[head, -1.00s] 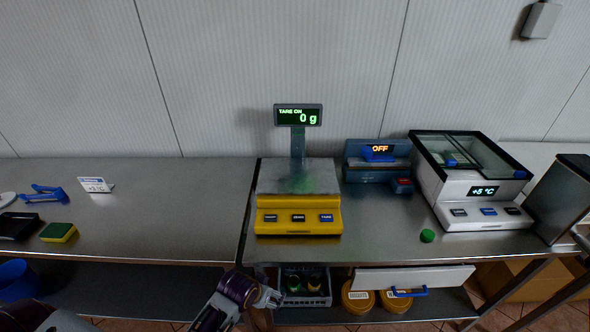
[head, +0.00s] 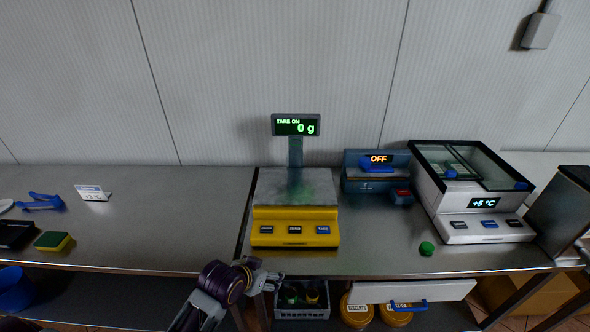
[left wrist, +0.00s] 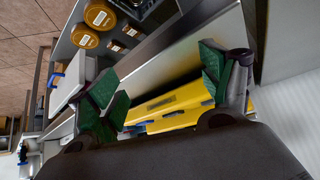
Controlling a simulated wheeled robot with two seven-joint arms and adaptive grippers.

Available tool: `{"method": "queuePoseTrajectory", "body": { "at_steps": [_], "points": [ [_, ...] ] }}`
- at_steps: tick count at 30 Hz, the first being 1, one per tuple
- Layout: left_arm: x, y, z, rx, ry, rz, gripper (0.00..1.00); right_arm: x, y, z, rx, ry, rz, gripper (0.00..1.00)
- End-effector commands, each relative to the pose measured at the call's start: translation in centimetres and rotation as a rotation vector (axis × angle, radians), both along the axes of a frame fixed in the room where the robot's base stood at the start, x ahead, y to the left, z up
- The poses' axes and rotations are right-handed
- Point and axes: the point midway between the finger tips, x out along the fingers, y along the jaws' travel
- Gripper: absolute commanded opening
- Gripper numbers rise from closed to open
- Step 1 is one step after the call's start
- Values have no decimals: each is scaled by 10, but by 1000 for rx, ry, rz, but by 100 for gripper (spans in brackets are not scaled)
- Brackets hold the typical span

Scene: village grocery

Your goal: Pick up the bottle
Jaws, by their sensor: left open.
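Bottles (head: 312,296) with dark bodies and yellowish-green tops stand in a grey crate (head: 302,313) on the shelf under the counter; they are small and partly hidden by the counter edge. My left gripper (head: 268,279) is at the counter's front edge, up and left of the crate. In the left wrist view its green-padded fingers (left wrist: 165,92) are apart with nothing between them; the yellow scale lies beyond. A corner of the crate (left wrist: 136,8) shows at the top there. My right gripper is not in view.
A yellow scale (head: 295,240) reading 0 g stands above on the counter (head: 375,258). A white open drawer (head: 412,291) with a blue handle juts out right of the crate. Round yellow tubs (head: 356,313) are beside the crate. A green cap (head: 426,248) lies on the counter.

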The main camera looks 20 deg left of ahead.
Motion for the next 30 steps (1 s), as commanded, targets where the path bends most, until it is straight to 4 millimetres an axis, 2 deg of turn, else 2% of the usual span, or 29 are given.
{"method": "queuePoseTrajectory", "body": {
  "at_steps": [5, 14, 24, 30],
  "points": [
    [28, -1, 12, -22, -104, -6, 80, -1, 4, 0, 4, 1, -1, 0],
    [88, 0, 48, -75, -352, -17, 80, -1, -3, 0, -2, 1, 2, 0],
    [142, 9, 102, -139, -640, -21, 80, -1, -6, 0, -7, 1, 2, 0],
    [164, 17, 135, -173, -796, -20, 80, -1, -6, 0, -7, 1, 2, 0]
  ]
}}
